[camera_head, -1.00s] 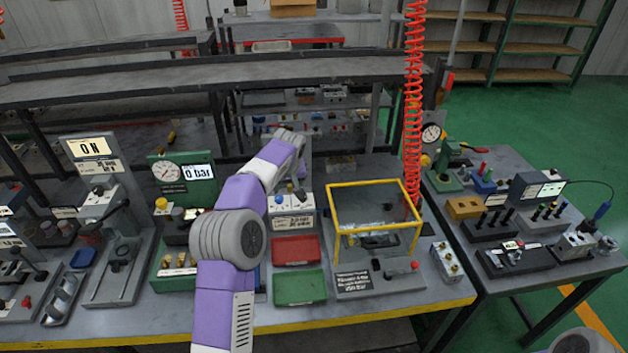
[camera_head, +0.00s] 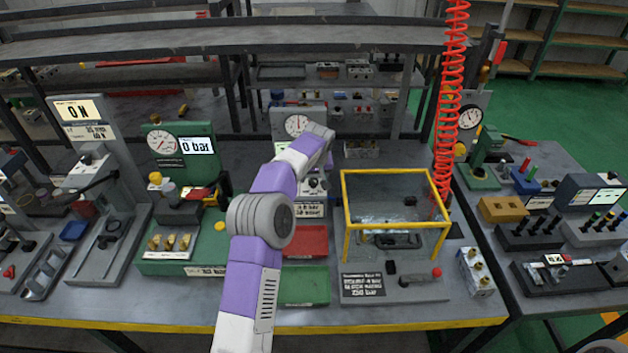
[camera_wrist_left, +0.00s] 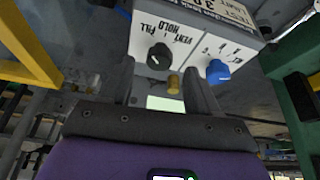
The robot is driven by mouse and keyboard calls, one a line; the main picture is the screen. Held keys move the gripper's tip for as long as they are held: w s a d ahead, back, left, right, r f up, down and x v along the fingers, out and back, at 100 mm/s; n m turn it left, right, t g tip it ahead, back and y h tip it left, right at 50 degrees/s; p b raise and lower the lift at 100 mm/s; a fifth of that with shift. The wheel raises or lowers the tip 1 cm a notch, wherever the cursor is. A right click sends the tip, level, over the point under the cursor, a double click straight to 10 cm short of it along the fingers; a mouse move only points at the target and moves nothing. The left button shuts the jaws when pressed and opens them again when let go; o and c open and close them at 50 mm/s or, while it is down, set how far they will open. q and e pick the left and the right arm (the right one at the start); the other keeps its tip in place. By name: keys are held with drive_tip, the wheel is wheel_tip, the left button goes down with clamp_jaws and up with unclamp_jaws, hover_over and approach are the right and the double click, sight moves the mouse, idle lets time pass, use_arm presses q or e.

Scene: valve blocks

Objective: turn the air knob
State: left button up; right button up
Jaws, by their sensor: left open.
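The grey valve block with white labels (camera_head: 312,208) stands behind the trays in the head view, partly hidden by my left arm. In the left wrist view its label panel (camera_wrist_left: 190,35) reads VENT, HOLD and FILL beside a black knob (camera_wrist_left: 160,56). A blue knob (camera_wrist_left: 218,71) sits to the right, and a small brass fitting (camera_wrist_left: 173,83) lies between them. I cannot tell which is the air knob. My left gripper (camera_wrist_left: 162,74) is open, its two fingers pointing at the panel around the black knob's position, without visible grip. Its fingers are hidden in the head view. My right gripper is out of view.
A yellow-framed clear box (camera_head: 395,212) stands right of the valve block. A red tray (camera_head: 308,241) and green tray (camera_head: 305,285) lie in front. A green gauge station (camera_head: 180,250) is at left. A red coiled hose (camera_head: 449,100) hangs at right.

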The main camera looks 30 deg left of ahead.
use_arm(q)
drive_tip(key=shift+x, duration=1.2)
drive_tip(key=shift+w, duration=0.1)
drive_tip(key=c, duration=1)
drive_tip(key=m+h+p, duration=0.1)
drive_tip(key=m+p, duration=0.1)
drive_tip(key=m+t+h+p, duration=0.1)
drive_tip(key=m+p, duration=0.2)
drive_tip(key=shift+a+r, duration=0.2)
drive_tip(key=shift+c, duration=0.2)
drive_tip(key=shift+a+f+m+h+p, duration=0.15)
drive_tip(key=shift+m+h+p, duration=0.45)
drive_tip(key=shift+m+p, duration=1.05)
drive_tip(key=shift+m, duration=0.35)
drive_tip(key=o, duration=1)
